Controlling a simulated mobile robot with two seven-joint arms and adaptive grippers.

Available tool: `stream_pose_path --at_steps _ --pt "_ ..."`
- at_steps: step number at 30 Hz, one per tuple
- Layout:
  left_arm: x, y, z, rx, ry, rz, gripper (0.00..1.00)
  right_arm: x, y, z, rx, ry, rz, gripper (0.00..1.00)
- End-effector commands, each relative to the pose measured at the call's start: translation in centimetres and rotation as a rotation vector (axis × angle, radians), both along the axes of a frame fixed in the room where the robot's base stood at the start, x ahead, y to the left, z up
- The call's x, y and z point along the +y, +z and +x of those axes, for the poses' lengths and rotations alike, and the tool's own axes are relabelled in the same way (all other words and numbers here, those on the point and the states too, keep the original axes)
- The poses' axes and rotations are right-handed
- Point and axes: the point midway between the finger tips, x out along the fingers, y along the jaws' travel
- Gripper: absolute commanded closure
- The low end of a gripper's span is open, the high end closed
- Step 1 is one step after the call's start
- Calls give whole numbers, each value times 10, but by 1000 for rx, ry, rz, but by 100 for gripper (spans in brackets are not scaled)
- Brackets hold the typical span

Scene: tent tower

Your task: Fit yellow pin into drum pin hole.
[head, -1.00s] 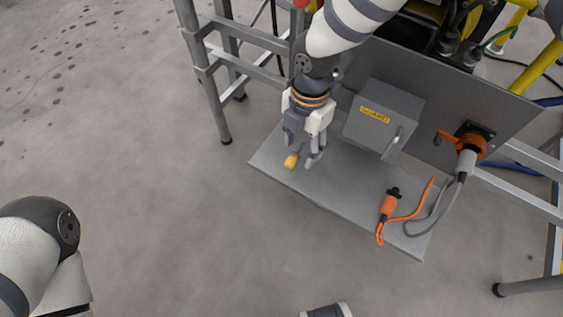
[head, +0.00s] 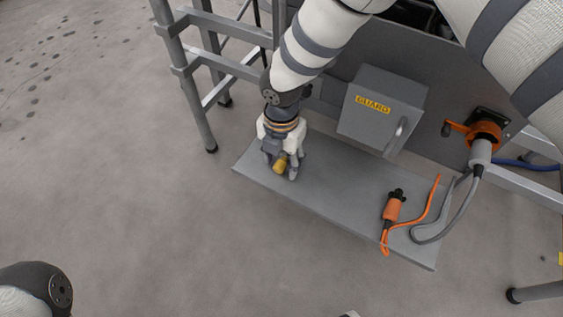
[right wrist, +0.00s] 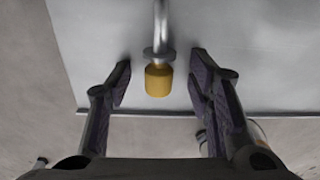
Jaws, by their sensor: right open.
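The yellow pin (head: 280,165) shows as a yellow knob at the left part of the grey shelf in the head view. In the right wrist view the yellow pin (right wrist: 158,80) has a yellow knob, a metal collar and a metal shank running up the picture. My right gripper (head: 284,173) is at the knob. In the right wrist view my right gripper (right wrist: 160,75) is open, with one finger on each side of the knob and a gap on both sides. The drum pin hole cannot be made out. My left gripper is out of view.
The grey shelf (head: 335,185) is bare in its middle. A grey guard box (head: 380,105) with a handle stands behind it. An orange connector (head: 392,205) with an orange cord lies on the right part. An orange plug (head: 485,135) is on the panel. Metal legs (head: 190,105) stand left.

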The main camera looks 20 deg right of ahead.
Motion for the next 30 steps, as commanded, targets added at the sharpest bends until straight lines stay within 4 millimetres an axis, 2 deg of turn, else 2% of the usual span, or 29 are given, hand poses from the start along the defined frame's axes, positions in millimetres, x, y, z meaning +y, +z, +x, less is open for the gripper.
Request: stream_pose_path --at_steps 5,11,12,23,26,29,30 --pt "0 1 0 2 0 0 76 0 0 1 -4 0 0 53" --pt "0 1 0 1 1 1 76 0 0 1 -3 0 0 96" --pt "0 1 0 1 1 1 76 0 0 1 -3 0 0 100" --pt "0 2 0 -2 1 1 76 0 4 1 -4 -1 0 100" --pt "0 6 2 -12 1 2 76 0 16 1 -6 -1 1 100" --pt "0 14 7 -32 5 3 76 0 39 2 -9 -1 1 100" --pt "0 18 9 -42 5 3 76 7 49 -3 -9 4 1 100"
